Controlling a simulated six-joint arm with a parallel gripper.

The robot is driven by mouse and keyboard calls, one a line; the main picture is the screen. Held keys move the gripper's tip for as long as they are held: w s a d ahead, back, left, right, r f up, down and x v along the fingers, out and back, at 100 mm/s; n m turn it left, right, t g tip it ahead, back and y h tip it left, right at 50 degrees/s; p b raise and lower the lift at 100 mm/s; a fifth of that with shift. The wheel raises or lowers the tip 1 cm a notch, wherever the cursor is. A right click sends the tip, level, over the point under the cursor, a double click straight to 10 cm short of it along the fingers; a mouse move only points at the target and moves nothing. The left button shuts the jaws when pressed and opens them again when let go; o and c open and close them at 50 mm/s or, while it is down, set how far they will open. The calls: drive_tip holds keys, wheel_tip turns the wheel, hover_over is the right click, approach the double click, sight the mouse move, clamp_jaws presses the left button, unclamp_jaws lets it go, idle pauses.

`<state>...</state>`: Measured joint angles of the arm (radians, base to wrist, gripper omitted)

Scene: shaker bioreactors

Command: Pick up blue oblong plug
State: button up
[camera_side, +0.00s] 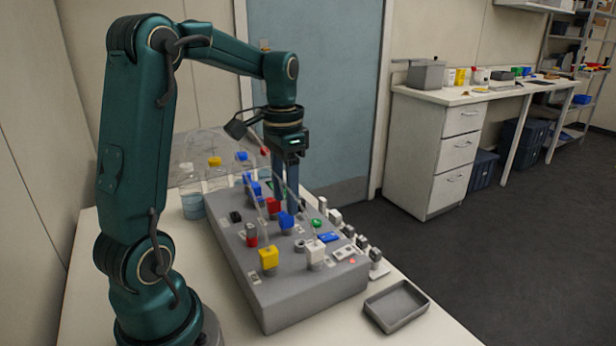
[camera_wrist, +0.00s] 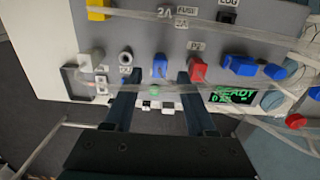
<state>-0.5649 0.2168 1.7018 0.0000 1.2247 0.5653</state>
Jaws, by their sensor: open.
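My gripper (camera_side: 292,207) points straight down over the grey panel box, fingers apart and empty. In the wrist view its fingertips (camera_wrist: 157,77) stand either side of a blue plug (camera_wrist: 160,66), which looks narrow and upright there. The same blue plug (camera_side: 286,220) shows in the side view just in front of the fingers. I cannot tell whether the fingers touch it. A longer blue plug (camera_wrist: 240,65) and another blue plug (camera_wrist: 275,71) sit farther right in the wrist view; blue plugs (camera_side: 254,188) also show behind in the side view. Which one is oblong is hard to tell.
A red plug (camera_wrist: 197,71) stands close to the right finger. The panel box (camera_side: 285,307) also bears a yellow plug (camera_side: 268,258), a white plug (camera_side: 315,251) and a green button (camera_wrist: 154,91). Clear tubes cross above it. An empty grey tray (camera_side: 396,306) lies at front right.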

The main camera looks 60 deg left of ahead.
sight(286, 223)
drive_tip(key=shift+f, duration=1.65)
drive_tip(key=shift+c, duration=0.3)
clamp_jaws()
drive_tip(key=shift+r, duration=0.1)
